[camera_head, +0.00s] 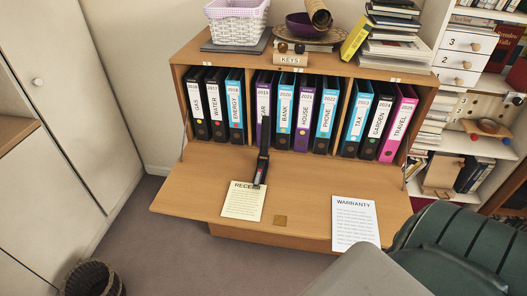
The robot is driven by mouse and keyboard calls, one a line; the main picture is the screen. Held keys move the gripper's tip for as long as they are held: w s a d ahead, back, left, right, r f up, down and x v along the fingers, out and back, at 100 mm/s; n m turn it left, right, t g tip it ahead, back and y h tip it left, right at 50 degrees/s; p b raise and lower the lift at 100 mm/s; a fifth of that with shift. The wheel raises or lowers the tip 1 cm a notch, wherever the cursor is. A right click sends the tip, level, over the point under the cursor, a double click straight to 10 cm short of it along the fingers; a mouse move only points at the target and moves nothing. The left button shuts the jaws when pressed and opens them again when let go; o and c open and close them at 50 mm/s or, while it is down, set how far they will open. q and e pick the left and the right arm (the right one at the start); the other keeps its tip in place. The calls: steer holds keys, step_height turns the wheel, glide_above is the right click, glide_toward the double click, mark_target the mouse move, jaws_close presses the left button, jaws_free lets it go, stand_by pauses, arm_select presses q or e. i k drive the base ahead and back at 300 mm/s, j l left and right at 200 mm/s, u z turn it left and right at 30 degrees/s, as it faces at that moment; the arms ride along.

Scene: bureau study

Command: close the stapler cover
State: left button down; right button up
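A black stapler (261,168) stands on the fold-down wooden desk leaf (300,190), in front of the row of binders. Its low part points toward the front, and its front end touches or overlaps the top edge of the receipt sheet (243,203). A long narrow black part, its cover (265,134), stands raised up from the back end in front of the binders, so the stapler is open. Neither of my grippers is in view.
Upright binders (285,110) fill the cubbies behind the leaf. A warranty sheet (355,222) lies at the leaf's right front. A green chair (465,245) stands at lower right, a dark basket (92,279) at lower left. The leaf's left part is clear.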

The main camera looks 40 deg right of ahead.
mark_target(266, 122)
steer(key=z, duration=1.25)
